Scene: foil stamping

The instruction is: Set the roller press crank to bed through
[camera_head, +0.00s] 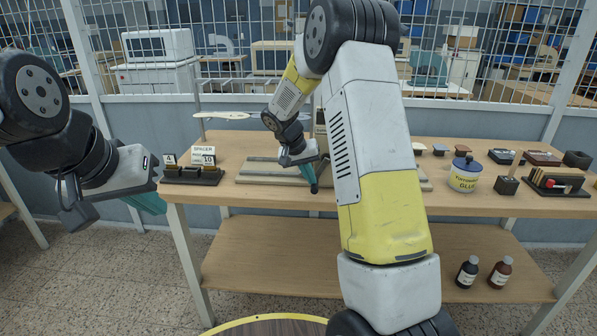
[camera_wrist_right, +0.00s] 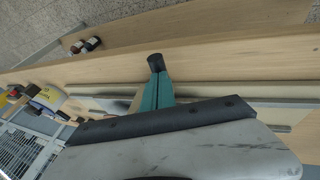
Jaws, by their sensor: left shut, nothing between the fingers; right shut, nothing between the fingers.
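The roller press is mostly hidden behind my right arm in the head view. Its pale flat bed (camera_head: 262,172) shows on the table to the left of the arm. A dark knob (camera_head: 314,187), which looks like the crank's handle end, shows at the tips of my right gripper (camera_head: 309,172). In the right wrist view the knob (camera_wrist_right: 155,62) sits just beyond the teal fingers of the right gripper (camera_wrist_right: 158,88). The fingers are shut with nothing between them; whether they touch the knob I cannot tell. My left gripper (camera_head: 150,203) is shut and empty, off the table's left end.
Spacer blocks in a dark holder (camera_head: 192,174) stand at the table's left end. A glue jar (camera_head: 465,174), dark blocks and a rack (camera_head: 557,182) stand on the right. Two bottles (camera_head: 467,271) are on the lower shelf. A wire mesh fence (camera_head: 235,40) runs behind.

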